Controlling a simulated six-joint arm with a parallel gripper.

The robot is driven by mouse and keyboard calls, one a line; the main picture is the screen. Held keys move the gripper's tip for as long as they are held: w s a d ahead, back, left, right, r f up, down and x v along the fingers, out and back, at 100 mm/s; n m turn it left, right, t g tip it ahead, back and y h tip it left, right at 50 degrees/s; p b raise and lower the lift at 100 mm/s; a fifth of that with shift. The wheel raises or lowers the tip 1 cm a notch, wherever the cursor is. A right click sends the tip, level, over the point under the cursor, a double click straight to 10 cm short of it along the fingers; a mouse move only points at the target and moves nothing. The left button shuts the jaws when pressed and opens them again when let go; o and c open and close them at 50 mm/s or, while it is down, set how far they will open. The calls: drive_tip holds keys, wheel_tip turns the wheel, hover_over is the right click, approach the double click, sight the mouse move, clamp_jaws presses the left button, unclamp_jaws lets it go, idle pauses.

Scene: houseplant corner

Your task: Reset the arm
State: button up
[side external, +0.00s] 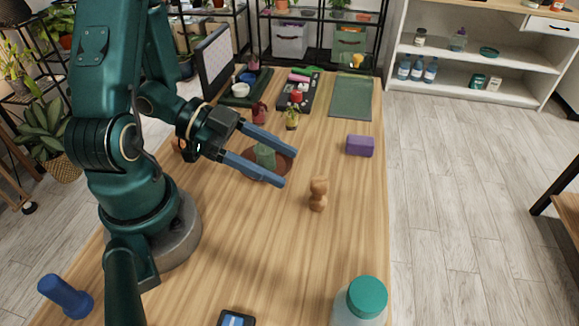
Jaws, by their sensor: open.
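My gripper (290,167) is open, its two blue fingers spread wide and pointing right. It hangs above the wooden table over a round brown saucer (284,158). A green object (265,156) shows between the fingers, at the saucer; I cannot tell whether a finger touches it. Nothing appears gripped. The arm is bent, with its base at the table's left side.
A wooden peg-like figure (318,194) and a purple block (360,146) stand to the right. A teal-capped bottle (366,300), a phone-like device (236,318) and a blue cylinder (66,296) are at the front. A green mat (351,97) and dark tray (246,91) lie behind.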

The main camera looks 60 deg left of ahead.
drive_tip(key=w+a+r+n+t+y, duration=0.2)
drive_tip(key=w+a+r+t+y, duration=0.25)
drive_tip(key=w+r+y, duration=0.6)
drive_tip(key=s+d+f+n+g, duration=0.1)
drive_tip(key=s+d+n+g, duration=0.3)
drive_tip(key=s, duration=1)
drive_tip(key=n+g, duration=0.3)
drive_tip(key=n, duration=0.1)
drive_tip(key=shift+s+f, duration=0.15)
